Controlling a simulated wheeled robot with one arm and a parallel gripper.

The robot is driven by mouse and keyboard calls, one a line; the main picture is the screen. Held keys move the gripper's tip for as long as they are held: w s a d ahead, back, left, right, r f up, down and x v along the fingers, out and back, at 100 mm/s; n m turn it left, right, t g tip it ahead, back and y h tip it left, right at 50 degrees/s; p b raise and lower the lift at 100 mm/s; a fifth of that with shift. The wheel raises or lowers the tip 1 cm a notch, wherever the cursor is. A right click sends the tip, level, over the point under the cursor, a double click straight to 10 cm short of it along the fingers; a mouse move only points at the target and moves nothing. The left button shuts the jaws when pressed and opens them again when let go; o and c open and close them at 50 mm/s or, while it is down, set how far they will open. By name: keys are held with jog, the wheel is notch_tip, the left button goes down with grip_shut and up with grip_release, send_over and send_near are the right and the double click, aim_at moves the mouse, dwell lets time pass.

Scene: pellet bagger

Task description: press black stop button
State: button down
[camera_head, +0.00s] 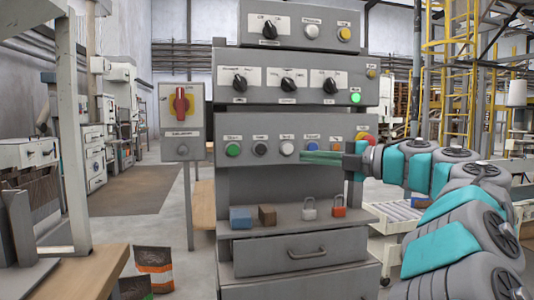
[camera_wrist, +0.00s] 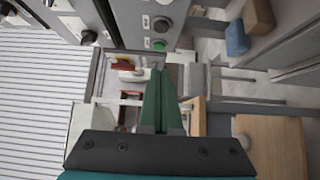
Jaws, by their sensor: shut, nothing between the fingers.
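The black stop button (camera_head: 260,149) is the second from the left in the lower row of the grey panel, between a green button (camera_head: 233,150) and a white button (camera_head: 287,148). In the wrist view the black button (camera_wrist: 162,24) is near the top centre, with the green button below it. My gripper (camera_head: 303,157) is shut and empty. Its green fingers point left across the panel front, tips just right of the white button and slightly lower. In the wrist view the gripper (camera_wrist: 160,72) tips appear below both buttons, apart from the black one.
A blue button (camera_head: 312,144) and a red emergency stop (camera_head: 365,138) are also in this row. Below, a shelf (camera_head: 282,218) holds a blue block (camera_head: 240,217), a brown block (camera_head: 267,215) and padlocks. A red rotary switch box (camera_head: 181,105) stands left of the panel.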

send_near(257, 150)
jog(key=a, duration=0.4)
jog(key=shift+w+a+p, duration=0.25)
jog(key=shift+w+p, duration=0.2)
jog(key=shift+w, duration=0.25)
jog(key=shift+w+a+p, duration=0.2)
jog(key=shift+w+p, duration=0.25)
jog(key=shift+w, duration=0.25)
